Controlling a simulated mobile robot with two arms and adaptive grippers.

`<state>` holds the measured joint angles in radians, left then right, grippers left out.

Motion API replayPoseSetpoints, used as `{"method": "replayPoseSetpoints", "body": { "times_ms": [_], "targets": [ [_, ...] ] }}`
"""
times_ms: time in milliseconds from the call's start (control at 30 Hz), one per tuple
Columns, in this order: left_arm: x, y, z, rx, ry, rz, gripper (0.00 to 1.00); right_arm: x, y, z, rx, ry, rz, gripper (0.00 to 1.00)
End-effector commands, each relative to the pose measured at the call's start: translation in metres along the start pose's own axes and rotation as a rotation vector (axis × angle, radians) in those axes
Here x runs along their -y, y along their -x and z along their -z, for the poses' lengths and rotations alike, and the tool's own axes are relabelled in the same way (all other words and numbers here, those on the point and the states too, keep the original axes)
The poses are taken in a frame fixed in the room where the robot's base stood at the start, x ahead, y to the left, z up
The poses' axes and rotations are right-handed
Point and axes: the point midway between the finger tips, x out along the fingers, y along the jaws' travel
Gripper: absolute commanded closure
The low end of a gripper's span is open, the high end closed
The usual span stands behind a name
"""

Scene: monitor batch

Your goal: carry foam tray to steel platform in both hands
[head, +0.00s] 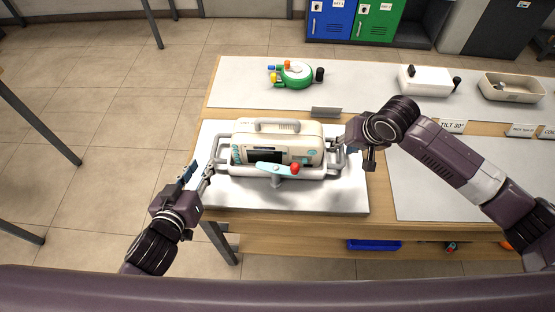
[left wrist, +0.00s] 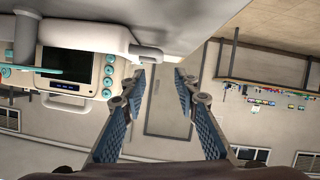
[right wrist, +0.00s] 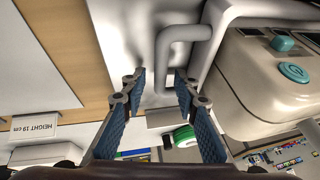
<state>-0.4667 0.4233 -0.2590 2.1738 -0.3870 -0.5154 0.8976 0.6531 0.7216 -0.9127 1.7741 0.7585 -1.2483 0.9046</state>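The pale grey tray (head: 235,171) has a tube handle at each end and carries a cream monitor (head: 285,131) with a top handle. It rests on a shiny pale grey slab (head: 320,197), perhaps the steel platform; I cannot tell for sure. My left gripper (head: 208,172) is at the left handle. In the left wrist view its fingers (left wrist: 158,88) are apart, with the handle (left wrist: 146,52) just beyond the tips. My right gripper (head: 343,145) is at the right handle. In the right wrist view its fingers (right wrist: 160,88) are apart, with the handle bar (right wrist: 163,72) between the tips.
A teal arm with a red ball knob (head: 294,168) stands before the monitor. Behind are a green round object (head: 296,82), a white box (head: 425,80) and a beige bin (head: 511,89). A "TILT 30°" card (head: 451,126) stands right. The grey mat (head: 430,190) at right is largely clear.

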Motion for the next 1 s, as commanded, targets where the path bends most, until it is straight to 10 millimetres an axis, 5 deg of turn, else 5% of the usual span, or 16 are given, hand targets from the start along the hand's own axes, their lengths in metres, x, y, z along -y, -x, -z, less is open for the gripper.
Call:
{"method": "replayPoseSetpoints", "body": {
  "times_ms": [367,800,1000],
  "targets": [
    [0.000,0.018,0.000,-0.001,-0.001,0.001,0.72,0.000,0.011,0.000,0.000,0.000,0.001,0.72],
    [0.000,0.018,0.000,0.000,0.000,0.001,0.72,0.000,0.098,0.001,-0.003,0.002,0.000,0.72],
    [0.000,0.018,0.000,0.000,0.000,0.001,0.72,0.000,0.117,0.000,-0.001,0.000,0.000,0.72]
  ]
}}
